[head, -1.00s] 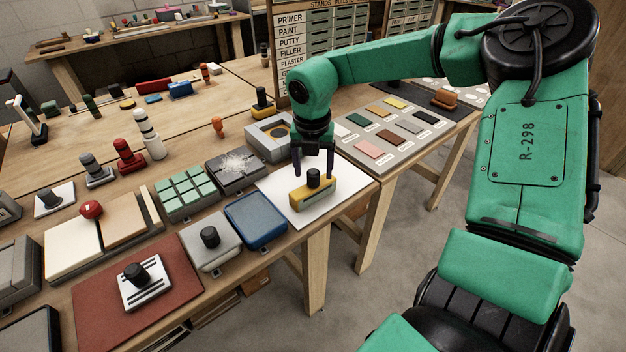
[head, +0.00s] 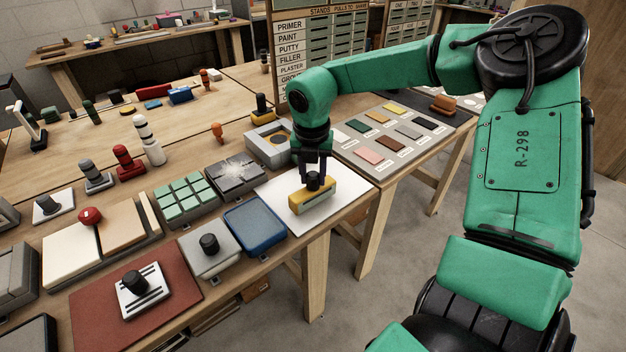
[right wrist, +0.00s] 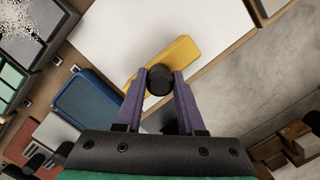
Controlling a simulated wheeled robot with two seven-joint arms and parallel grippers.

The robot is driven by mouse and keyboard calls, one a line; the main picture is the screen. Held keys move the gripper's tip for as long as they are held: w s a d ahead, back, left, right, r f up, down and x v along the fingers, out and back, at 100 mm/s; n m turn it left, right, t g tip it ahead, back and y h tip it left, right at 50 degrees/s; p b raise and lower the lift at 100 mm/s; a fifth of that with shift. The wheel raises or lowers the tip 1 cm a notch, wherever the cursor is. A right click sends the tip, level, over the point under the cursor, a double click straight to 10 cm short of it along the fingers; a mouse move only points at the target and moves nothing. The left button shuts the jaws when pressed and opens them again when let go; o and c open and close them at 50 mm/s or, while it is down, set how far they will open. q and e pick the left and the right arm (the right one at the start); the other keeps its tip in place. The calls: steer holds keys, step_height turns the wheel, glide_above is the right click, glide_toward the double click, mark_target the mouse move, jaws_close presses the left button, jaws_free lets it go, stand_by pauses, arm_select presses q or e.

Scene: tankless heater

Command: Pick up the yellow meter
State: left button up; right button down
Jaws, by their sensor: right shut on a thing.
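The yellow meter (head: 314,198) is a yellow block with a black knob on top. It is at the white sheet near the table's front edge; I cannot tell whether it touches the sheet. In the right wrist view the meter (right wrist: 183,58) shows beyond the fingertips. My right gripper (head: 314,181) is above it, pointing down, with its fingers shut on the black knob. The gripper (right wrist: 160,80) shows its two purple fingers on either side of the knob. My left gripper is not in view.
The white sheet (head: 348,188) lies under the meter. A blue tray (head: 256,222) and a grey block with a black knob (head: 209,253) are to the left. Colour sample tiles (head: 380,138) lie on the table to the right.

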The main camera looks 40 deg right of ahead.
step_height(320, 180, up, 19)
stand_by(0.4)
